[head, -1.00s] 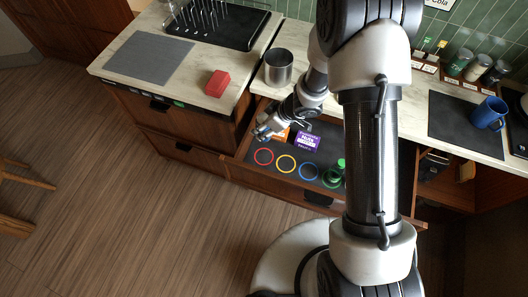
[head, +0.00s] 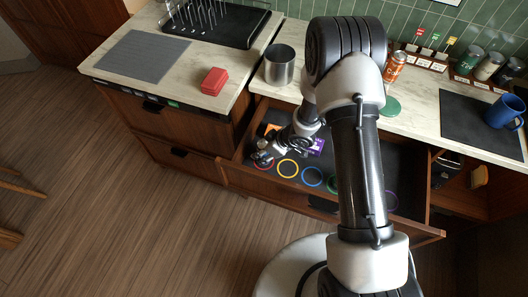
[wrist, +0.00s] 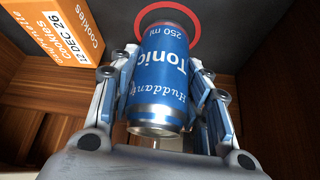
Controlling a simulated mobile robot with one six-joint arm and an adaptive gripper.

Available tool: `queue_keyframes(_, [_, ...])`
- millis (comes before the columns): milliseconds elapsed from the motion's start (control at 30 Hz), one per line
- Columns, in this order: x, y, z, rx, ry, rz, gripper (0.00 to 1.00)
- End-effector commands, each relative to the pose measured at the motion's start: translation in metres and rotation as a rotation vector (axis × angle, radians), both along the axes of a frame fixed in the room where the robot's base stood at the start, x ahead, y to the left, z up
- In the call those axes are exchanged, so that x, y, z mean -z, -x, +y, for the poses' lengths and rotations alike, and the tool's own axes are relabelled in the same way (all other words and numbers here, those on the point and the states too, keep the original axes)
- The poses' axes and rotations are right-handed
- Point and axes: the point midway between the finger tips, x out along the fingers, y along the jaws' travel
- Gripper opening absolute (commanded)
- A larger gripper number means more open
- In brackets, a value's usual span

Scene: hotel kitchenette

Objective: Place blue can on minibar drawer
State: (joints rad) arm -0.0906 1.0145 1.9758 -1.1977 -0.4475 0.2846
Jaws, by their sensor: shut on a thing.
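The blue tonic can (wrist: 160,75) is between the fingers of my gripper (wrist: 165,62), which is shut on it. In the wrist view the can's far end overlaps the red ring (wrist: 205,18) on the drawer floor; I cannot tell whether it touches the floor. In the head view my gripper (head: 263,157) is inside the open minibar drawer (head: 235,172), over the red ring (head: 262,167) at its left end. The can is mostly hidden there.
An orange cookies box (wrist: 55,30) and a purple box (head: 316,146) lie behind the rings. Yellow (head: 287,168) and blue (head: 312,177) rings look empty. A steel container (head: 280,65), red box (head: 215,81), orange can (head: 395,66) and blue mug (head: 505,111) stand on the counter.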

Motion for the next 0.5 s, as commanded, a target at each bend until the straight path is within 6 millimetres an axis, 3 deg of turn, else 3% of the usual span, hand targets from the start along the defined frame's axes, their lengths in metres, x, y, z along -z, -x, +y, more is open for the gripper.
queue_keyframes(267, [0.0022,-0.0006,0.0002,0.0,0.0,-0.002,0.12])
queue_keyframes(300, [0.002,-0.0003,0.0001,-0.001,0.0,0.0,0.46])
queue_keyframes(500, [0.0016,-0.0002,0.0,0.0,0.0,0.0,0.59])
